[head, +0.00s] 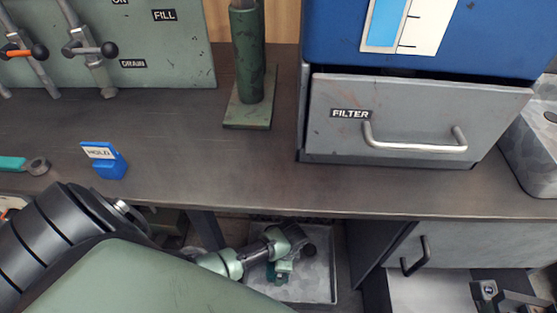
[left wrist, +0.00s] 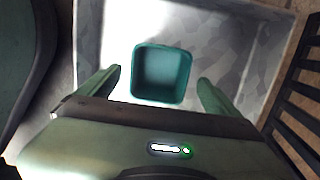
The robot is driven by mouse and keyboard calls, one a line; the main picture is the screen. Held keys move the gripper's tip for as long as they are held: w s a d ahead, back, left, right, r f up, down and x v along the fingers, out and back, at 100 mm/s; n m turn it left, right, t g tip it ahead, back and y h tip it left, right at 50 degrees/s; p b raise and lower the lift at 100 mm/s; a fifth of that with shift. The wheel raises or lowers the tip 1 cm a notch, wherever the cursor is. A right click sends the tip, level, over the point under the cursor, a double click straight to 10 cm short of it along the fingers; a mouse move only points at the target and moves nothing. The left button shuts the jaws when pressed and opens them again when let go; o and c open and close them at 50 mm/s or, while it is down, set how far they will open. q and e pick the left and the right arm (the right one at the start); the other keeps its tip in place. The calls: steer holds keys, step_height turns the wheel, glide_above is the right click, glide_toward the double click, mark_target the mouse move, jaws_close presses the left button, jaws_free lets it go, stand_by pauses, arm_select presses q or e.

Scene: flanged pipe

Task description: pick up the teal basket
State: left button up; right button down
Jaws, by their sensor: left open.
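The teal basket (left wrist: 160,97) is a small, square, open-topped container with rounded corners. It looks empty in the left wrist view, inside a pale grey tray (left wrist: 232,45). My left gripper (left wrist: 158,82) is open, with one green finger on each side of the basket and gaps between fingers and walls. I cannot tell the height between them. In the head view my left gripper (head: 288,250) reaches down below the counter, over the grey tray (head: 318,285); a bit of teal (head: 282,272) shows beneath it, mostly hidden. My right gripper is not clearly seen.
The counter (head: 200,150) overhangs the tray. An open lower drawer (head: 430,290) is at the right. A dark slatted rack (left wrist: 300,90) is beside the tray.

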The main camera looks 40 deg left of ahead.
arm_select(q)
steer(key=f, duration=0.1)
steer(key=f+b, duration=0.1)
steer(key=f, duration=0.1)
steer(key=shift+s+a+f+b, duration=0.2)
steer(key=shift+a+f+b, duration=0.05)
steer(key=shift+b, duration=0.05)
steer(key=shift+r, duration=0.1)
steer(key=c, duration=1.5)
steer(key=shift+o, duration=0.2)
